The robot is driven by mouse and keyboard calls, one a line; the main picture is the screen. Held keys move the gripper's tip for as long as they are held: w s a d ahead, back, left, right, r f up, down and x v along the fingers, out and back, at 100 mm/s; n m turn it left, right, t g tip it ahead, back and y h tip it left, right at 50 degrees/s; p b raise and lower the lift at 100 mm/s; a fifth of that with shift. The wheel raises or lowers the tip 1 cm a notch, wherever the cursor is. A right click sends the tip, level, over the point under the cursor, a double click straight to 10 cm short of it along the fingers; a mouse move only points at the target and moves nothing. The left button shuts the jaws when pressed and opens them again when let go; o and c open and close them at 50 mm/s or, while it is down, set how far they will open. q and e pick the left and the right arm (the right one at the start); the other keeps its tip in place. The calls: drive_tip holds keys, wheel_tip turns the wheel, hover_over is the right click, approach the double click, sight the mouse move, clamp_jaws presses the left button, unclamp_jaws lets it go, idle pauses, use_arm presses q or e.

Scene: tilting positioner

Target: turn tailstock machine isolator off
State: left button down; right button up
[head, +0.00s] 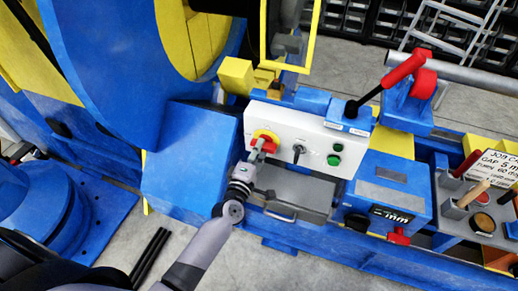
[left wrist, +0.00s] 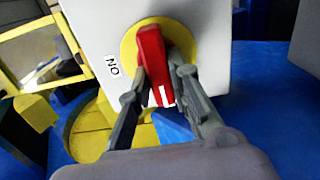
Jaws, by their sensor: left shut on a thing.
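The isolator is a red rotary handle (head: 268,145) on a yellow round plate (head: 262,134), at the left end of a white control panel (head: 316,129). In the left wrist view the red handle (left wrist: 151,52) sits on the yellow plate (left wrist: 128,46), with a white mark near its lower end. An "ON" label (left wrist: 113,67) is beside the plate. My left gripper (head: 256,156) is at the handle from below; its fingers (left wrist: 163,88) are on both sides of the handle, shut on it. My right gripper is not in view.
A red-handled lever (head: 400,70) rises at the panel's right. A large blue and yellow machine body (head: 110,60) stands close on the left. A grey drawer (head: 295,190) is below the panel.

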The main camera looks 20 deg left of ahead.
use_arm(q)
drive_tip(key=c, duration=1.5)
unclamp_jaws()
drive_tip(key=s, duration=1.2)
drive_tip(key=shift+a, duration=0.2)
